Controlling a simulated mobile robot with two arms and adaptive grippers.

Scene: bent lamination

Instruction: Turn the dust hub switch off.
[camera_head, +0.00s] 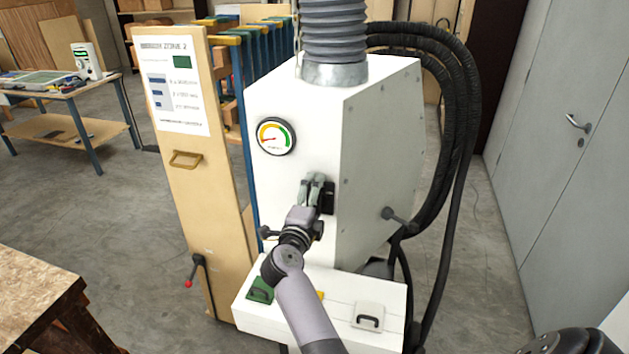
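The dust hub is a white cabinet (380,150) with a grey ribbed hose on top. A dark switch part (328,197) shows on its front face, below the round gauge. My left gripper (313,180) is at the front face, right beside this dark part and partly covering it. I cannot tell whether the fingers touch or hold it, or how far they are open. The switch's position is hidden. My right gripper is not in view; a dark part of my other arm shows at the bottom right corner.
The gauge (276,137) has a coloured dial. A white box (335,290) with green and white handled parts juts out below. Black hoses (465,130) hang at the right. A wooden panel (185,140) stands at the left, a worktable (30,300) at lower left.

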